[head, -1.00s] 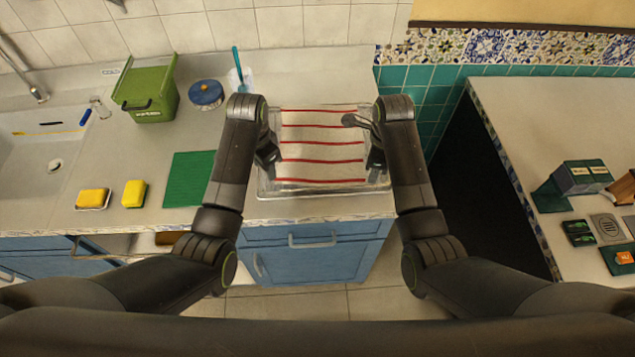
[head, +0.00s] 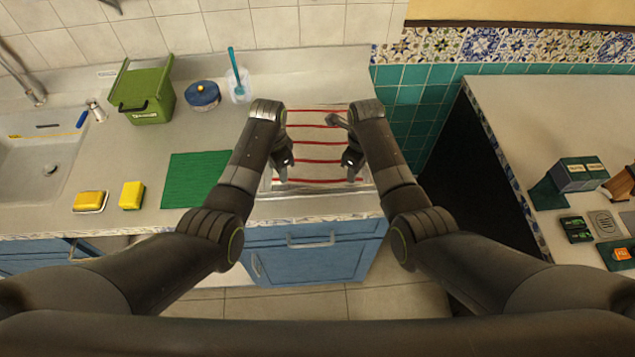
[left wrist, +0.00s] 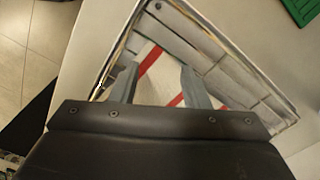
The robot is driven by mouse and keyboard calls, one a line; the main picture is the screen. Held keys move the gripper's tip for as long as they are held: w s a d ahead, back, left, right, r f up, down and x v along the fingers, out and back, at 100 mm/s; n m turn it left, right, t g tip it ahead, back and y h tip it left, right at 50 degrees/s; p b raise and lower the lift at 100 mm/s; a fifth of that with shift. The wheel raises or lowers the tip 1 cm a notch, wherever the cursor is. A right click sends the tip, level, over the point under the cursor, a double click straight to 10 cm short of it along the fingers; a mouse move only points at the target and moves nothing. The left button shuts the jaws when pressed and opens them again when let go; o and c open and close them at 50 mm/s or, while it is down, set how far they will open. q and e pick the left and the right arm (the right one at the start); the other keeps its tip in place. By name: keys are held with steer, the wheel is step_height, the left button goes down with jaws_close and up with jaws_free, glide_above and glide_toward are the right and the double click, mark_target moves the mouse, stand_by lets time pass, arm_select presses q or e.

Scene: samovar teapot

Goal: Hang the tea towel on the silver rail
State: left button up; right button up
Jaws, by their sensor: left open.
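The tea towel (head: 318,150), white with red stripes, lies flat in a shallow, shiny tray (head: 315,187) on the counter. My left gripper (head: 283,163) is over the towel's left side. In the left wrist view my left gripper (left wrist: 158,82) has its fingers apart, with part of the striped towel (left wrist: 148,55) showing beyond them; I cannot tell whether they touch it. My right gripper (head: 352,164) is over the towel's right side; its finger gap is unclear. A silver bar (head: 311,243) is on the blue drawer front below; I cannot tell if this is the rail.
A green mat (head: 190,180), yellow sponges (head: 132,195), a green bin (head: 145,92) and a blue-lidded pot (head: 203,95) stand left of the tray. A sink (head: 35,160) is far left. A dark gap (head: 460,175) separates the right counter, which holds small boxes (head: 577,174).

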arm_select(q)
steer(key=shift+f, duration=0.1)
arm_select(e)
steer(key=shift+f, duration=0.1)
arm_select(q)
steer(key=shift+f, duration=0.1)
arm_select(e)
steer(key=shift+f, duration=0.1)
steer(key=shift+s, duration=0.1)
stand_by(0.3)
arm_select(q)
steer(key=shift+s, duration=0.1)
steer(key=shift+c, duration=0.5)
arm_select(e)
steer(key=shift+c, duration=0.5)
arm_select(q)
steer(key=shift+f, duration=0.1)
jaws_close()
arm_select(e)
jaws_close()
arm_select(q)
steer(key=shift+a+r, duration=0.1)
steer(key=shift+r, duration=0.1)
arm_select(e)
steer(key=shift+d, duration=0.1)
